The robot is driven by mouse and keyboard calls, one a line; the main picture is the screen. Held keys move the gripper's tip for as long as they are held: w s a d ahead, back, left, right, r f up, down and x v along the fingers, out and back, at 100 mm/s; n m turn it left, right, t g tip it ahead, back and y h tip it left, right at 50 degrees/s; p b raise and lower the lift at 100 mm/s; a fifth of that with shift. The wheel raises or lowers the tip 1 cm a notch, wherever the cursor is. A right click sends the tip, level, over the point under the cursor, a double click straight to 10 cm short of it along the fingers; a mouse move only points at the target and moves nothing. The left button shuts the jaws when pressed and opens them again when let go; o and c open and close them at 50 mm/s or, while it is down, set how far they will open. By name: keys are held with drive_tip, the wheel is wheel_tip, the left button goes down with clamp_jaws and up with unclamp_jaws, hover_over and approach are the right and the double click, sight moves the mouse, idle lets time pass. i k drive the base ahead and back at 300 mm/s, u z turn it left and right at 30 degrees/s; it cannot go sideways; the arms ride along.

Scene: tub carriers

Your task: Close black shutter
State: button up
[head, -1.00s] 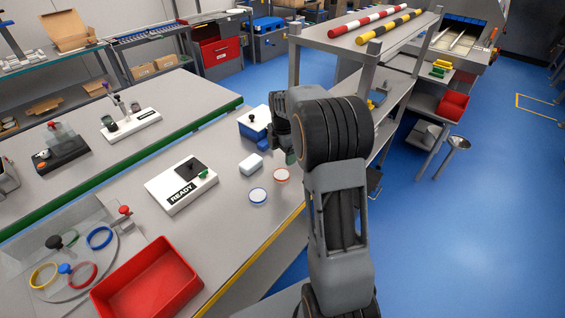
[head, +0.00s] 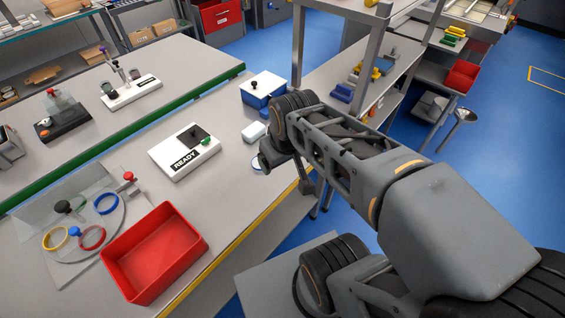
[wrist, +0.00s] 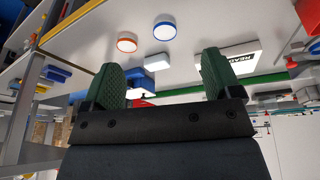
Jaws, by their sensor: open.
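A white box labelled READY (head: 186,158) stands on the near bench, left of my arm in the head view. A black square (head: 195,135), which looks like the shutter, is on its top, with a small green knob (head: 206,141) beside it. I cannot tell how far the shutter is open. In the wrist view the READY box (wrist: 244,58) is partly hidden behind a finger, and its black square is not clear. My gripper (wrist: 162,66) has its two green fingers wide apart, with nothing held between them. It is apart from the box.
A small white block (head: 254,131) and a blue box with a white lid (head: 263,88) stand right of the READY box. A red tray (head: 150,255) is in front. Orange-rimmed (wrist: 127,42) and blue-rimmed (wrist: 164,31) discs lie nearby. A grey shelf post (head: 298,45) rises behind my arm.

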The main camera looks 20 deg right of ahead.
sight(191, 137)
drive_tip(key=u, duration=2.9)
drive_tip(key=k, duration=0.65)
drive_tip(key=z, duration=1.7)
drive_tip(key=i, duration=0.5)
